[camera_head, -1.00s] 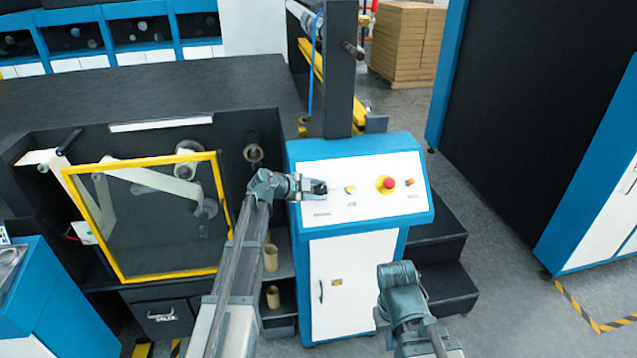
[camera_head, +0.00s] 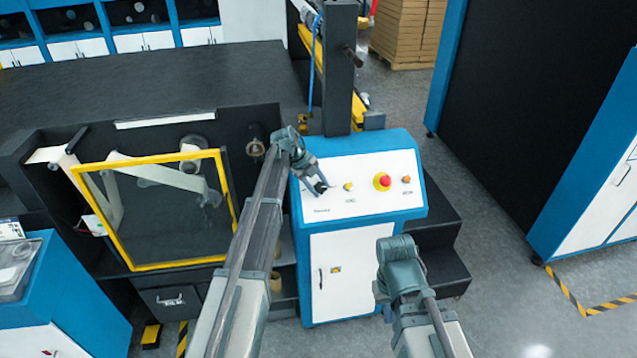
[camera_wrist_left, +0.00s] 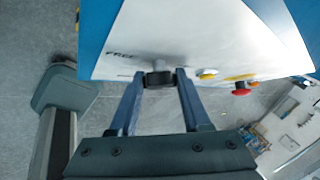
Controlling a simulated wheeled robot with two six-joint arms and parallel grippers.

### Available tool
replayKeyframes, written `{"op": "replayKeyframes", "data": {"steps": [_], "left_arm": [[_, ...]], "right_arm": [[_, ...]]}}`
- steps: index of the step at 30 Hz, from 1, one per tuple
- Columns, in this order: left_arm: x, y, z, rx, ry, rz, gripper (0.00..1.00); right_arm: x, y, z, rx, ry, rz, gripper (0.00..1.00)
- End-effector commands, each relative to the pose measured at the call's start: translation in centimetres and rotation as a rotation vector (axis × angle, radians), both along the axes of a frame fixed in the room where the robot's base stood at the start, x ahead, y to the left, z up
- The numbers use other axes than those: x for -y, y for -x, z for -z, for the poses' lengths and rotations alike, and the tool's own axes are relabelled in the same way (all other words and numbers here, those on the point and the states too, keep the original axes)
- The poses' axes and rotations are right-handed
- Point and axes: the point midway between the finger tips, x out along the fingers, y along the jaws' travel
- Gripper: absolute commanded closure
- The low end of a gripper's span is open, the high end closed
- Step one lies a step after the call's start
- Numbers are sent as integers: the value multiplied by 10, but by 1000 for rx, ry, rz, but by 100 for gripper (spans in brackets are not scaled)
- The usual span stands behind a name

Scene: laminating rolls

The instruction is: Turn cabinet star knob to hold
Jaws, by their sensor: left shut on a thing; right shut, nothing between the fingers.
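The white control panel (camera_head: 365,195) on the blue cabinet carries a small black knob (camera_wrist_left: 159,78) at its left end. My left gripper (camera_head: 320,187) is shut on this knob, with one finger on each side of it in the left wrist view. A label near the knob reads FREE in that view. The knob's pointer direction cannot be made out. My right gripper (camera_head: 397,252) is at the end of the right arm, in front of the cabinet and apart from the panel. It is shut and empty; its fingers are hard to make out.
A yellow button (camera_head: 348,187), a red emergency button (camera_head: 382,181) and an orange button (camera_head: 406,179) sit right of the knob. A yellow-framed window (camera_head: 107,235) is to the left. Dark steps (camera_head: 445,235) stand right of the cabinet.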

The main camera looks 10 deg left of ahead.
Motion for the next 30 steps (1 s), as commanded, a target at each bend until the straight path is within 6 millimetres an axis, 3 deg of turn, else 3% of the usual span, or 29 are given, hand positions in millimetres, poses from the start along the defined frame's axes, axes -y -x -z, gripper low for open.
{"op": "replayKeyframes", "data": {"steps": [26, 27, 30], "left_arm": [[2, 2, 0, -46, -94, 103, 100], [2, 2, 0, -46, -94, 103, 49], [2, 2, 0, -44, -93, 103, 31]], "right_arm": [[0, 0, -9, 0, -1, 7, 100], [0, 0, -9, 0, -1, 7, 100], [0, 0, -9, 0, -1, 7, 100]]}}
